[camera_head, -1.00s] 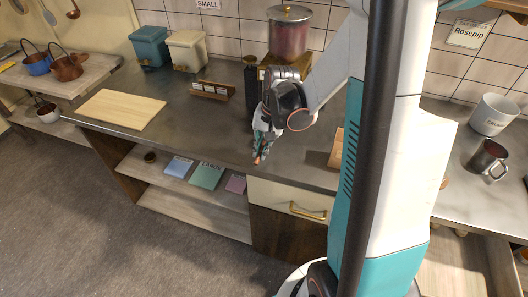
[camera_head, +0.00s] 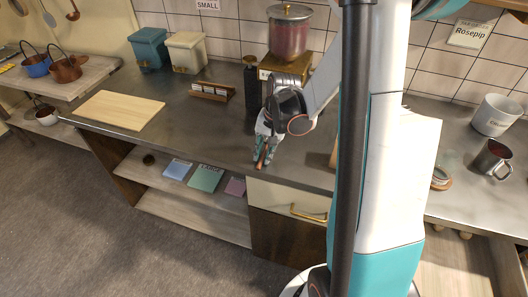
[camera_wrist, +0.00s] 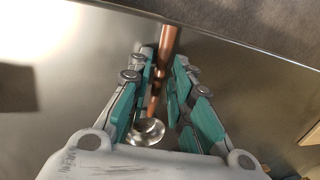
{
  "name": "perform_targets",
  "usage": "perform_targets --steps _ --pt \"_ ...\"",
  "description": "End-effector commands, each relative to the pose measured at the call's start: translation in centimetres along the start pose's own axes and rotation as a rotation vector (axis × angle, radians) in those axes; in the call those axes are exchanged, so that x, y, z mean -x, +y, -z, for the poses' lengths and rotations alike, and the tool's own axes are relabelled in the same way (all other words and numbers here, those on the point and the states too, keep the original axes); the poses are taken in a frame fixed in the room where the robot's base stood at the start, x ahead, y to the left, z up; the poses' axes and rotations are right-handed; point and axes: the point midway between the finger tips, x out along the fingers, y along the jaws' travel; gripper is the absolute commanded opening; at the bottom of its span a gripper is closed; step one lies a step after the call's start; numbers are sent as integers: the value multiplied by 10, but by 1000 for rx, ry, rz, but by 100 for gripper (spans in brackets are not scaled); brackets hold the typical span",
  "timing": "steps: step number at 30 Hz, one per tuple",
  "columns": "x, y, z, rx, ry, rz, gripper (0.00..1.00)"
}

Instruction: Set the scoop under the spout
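The scoop has a copper-coloured handle (camera_wrist: 168,45) and a small shiny metal bowl (camera_wrist: 146,132) below the fingers in the wrist view. My gripper (camera_wrist: 164,70) has its teal-padded fingers close on both sides of the handle and looks shut on it. In the head view my gripper (camera_head: 266,150) is low over the front of the counter, and the handle (camera_head: 261,162) points to the front edge. The dispenser (camera_head: 290,38) with red contents stands on a brass base (camera_head: 290,66) at the back wall. My arm hides its spout.
A dark bottle-like grinder (camera_head: 251,85) stands left of the dispenser. A small wooden rack (camera_head: 212,92) and a cutting board (camera_head: 120,110) lie further left on the counter (camera_head: 190,130). A metal mug (camera_head: 490,158) and white pot (camera_head: 495,115) are at the right.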

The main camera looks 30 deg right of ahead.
Motion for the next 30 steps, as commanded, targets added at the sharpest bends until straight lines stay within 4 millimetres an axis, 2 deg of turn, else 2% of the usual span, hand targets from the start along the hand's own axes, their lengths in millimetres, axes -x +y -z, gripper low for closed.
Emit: perform_targets --steps 10,14,17,24,30 --pt "1 0 0 0 0 0 30" --pt "8 -1 0 0 0 0 30" --pt "24 -1 0 -1 0 0 30" --pt "76 -1 0 -2 0 0 30" --pt "108 -1 0 0 0 0 30"
